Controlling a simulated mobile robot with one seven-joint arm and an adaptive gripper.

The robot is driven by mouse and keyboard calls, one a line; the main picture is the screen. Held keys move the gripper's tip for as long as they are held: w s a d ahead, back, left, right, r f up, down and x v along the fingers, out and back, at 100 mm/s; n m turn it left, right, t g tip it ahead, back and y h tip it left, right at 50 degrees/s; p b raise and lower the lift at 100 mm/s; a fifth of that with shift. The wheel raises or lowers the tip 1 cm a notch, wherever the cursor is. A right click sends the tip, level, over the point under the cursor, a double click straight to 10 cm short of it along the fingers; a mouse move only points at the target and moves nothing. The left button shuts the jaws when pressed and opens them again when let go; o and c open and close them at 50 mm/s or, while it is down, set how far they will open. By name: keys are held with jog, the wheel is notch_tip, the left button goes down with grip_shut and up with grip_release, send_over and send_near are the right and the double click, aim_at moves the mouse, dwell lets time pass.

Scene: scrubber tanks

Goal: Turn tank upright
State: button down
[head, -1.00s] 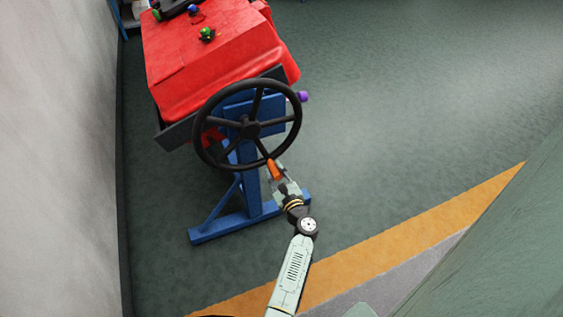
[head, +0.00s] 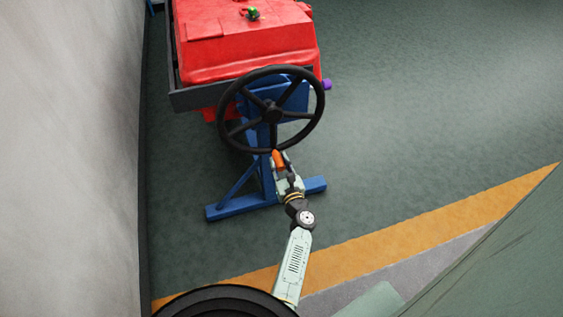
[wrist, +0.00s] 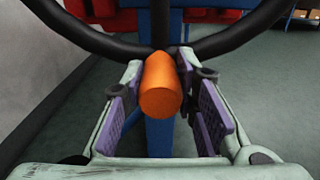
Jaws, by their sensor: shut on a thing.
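The red tank (head: 245,48) is at the top of the head view, in a dark frame on a blue stand (head: 240,204). Its frame edge slopes slightly up to the right, and part of the tank is cut off by the picture's top. A black handwheel (head: 308,128) faces me in front of it. An orange handle (head: 278,162) sticks out at the wheel's bottom. My gripper (head: 283,170) is shut on this handle. In the wrist view the orange handle (wrist: 160,88) lies between the two fingers, end toward me, with the wheel's rim (wrist: 225,42) behind it.
A pale wall (head: 70,150) stands close on the left. A green surface (head: 490,265) fills the lower right corner. An orange floor stripe (head: 400,238) crosses in front. The dark green floor right of the stand is clear. A purple knob (head: 327,84) sticks out at the tank's right.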

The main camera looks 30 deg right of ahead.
jog(key=shift+w+a+f, duration=0.1)
jog(key=shift+a, duration=0.2)
jog(key=c, duration=1.5)
grip_release()
jog(key=shift+o, duration=1.1)
jog(key=shift+d, duration=0.1)
jog(key=v, duration=0.7)
jog(key=shift+s, duration=0.25)
